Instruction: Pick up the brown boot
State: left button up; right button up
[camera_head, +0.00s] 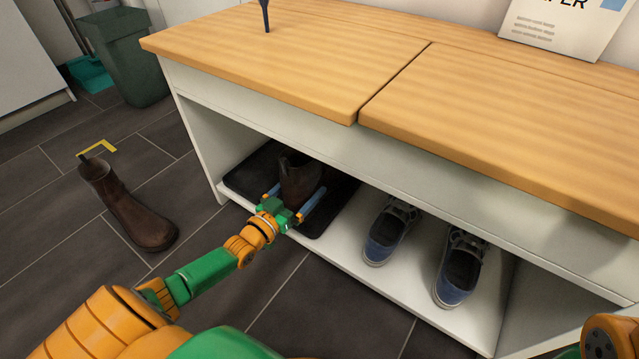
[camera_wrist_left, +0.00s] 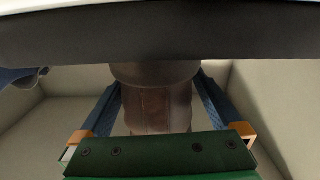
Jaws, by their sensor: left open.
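One brown boot (camera_head: 297,175) stands on a black mat (camera_head: 250,172) inside the low shelf of the bench. My left gripper (camera_head: 297,194) reaches into the shelf, open, with one blue finger on each side of this boot. In the left wrist view the boot (camera_wrist_left: 158,108) shows between the two spread fingers, with a gap visible beside it. I cannot tell whether either finger touches it. A second brown boot (camera_head: 130,210) stands on the floor to the left, outside the bench. My right gripper is out of view; only part of that arm shows at the lower right.
The wooden bench top (camera_head: 290,60) overhangs the shelf closely above my left gripper. A pair of blue shoes (camera_head: 388,235) (camera_head: 460,270) stands on the shelf to the right. A yellow corner mark (camera_head: 97,148) lies near the floor boot. A green bin (camera_head: 125,55) stands behind.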

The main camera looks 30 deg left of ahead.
pick_arm(q)
jog(key=shift+w, duration=0.15)
jog(key=shift+r, duration=0.1)
grip_shut()
